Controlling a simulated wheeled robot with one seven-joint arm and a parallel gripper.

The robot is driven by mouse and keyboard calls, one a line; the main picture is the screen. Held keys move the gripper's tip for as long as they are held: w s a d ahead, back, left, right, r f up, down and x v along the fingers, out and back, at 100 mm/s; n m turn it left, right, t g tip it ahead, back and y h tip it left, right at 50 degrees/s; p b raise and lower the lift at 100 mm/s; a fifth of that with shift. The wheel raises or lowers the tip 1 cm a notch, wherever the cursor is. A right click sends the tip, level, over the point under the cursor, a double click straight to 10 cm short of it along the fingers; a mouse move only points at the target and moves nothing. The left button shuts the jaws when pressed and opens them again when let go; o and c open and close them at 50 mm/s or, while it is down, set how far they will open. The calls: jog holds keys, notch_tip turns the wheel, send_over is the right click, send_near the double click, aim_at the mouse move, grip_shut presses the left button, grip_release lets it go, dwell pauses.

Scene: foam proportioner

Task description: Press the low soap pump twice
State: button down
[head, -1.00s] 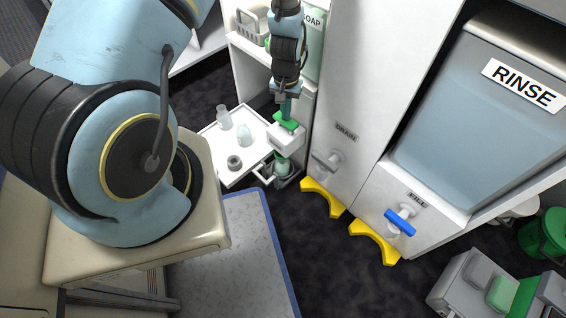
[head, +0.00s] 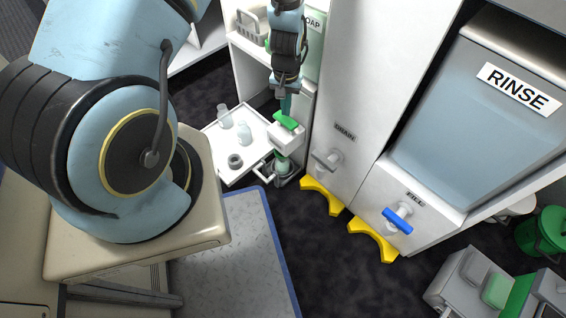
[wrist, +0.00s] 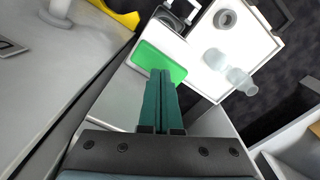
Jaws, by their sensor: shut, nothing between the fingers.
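The low soap pump is a white box (head: 287,139) with a flat green press pad (head: 290,122) on top, fixed to the front of the cabinet. The pad also shows in the wrist view (wrist: 146,58). My gripper (head: 285,112) is shut and empty, with its teal fingers pointing down over the pad. In the wrist view the fingertips (wrist: 160,73) overlap the green pad; I cannot tell whether they touch it. A greenish container (head: 282,164) stands under the pump, partly hidden.
A white tray (head: 214,142) left of the pump holds two clear bottles (head: 243,133) and a grey ring (head: 235,160). The drain handle (head: 326,160), the blue fill handle (head: 397,221) and yellow floor pieces (head: 372,241) lie to the right. Dark floor is open in front.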

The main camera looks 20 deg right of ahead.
notch_tip(320, 180, up, 6)
jog(key=p, duration=0.4)
jog(key=shift+f, duration=0.2)
jog(key=shift+r, duration=0.1)
jog(key=w+a+r+n, duration=0.2)
jog(key=a+r, duration=0.4)
jog(key=r, duration=0.3)
jog(key=w+a+r+n, duration=0.1)
jog(key=w+a+r, duration=0.1)
jog(key=a+r, duration=0.6)
jog(key=s+a+r+n+t, duration=0.25)
jog(key=s+a+r, duration=0.45)
jog(key=a+r, duration=0.45)
jog(key=w+p+v, duration=0.2)
jog(key=p+v, duration=0.7)
jog(key=p, duration=0.1)
jog(key=w+r+p+v, duration=0.1)
jog(key=w+p+v, duration=0.1)
jog(key=p+v, duration=0.8)
jog(key=shift+d+r+g, duration=0.3)
jog(key=shift+g, duration=0.15)
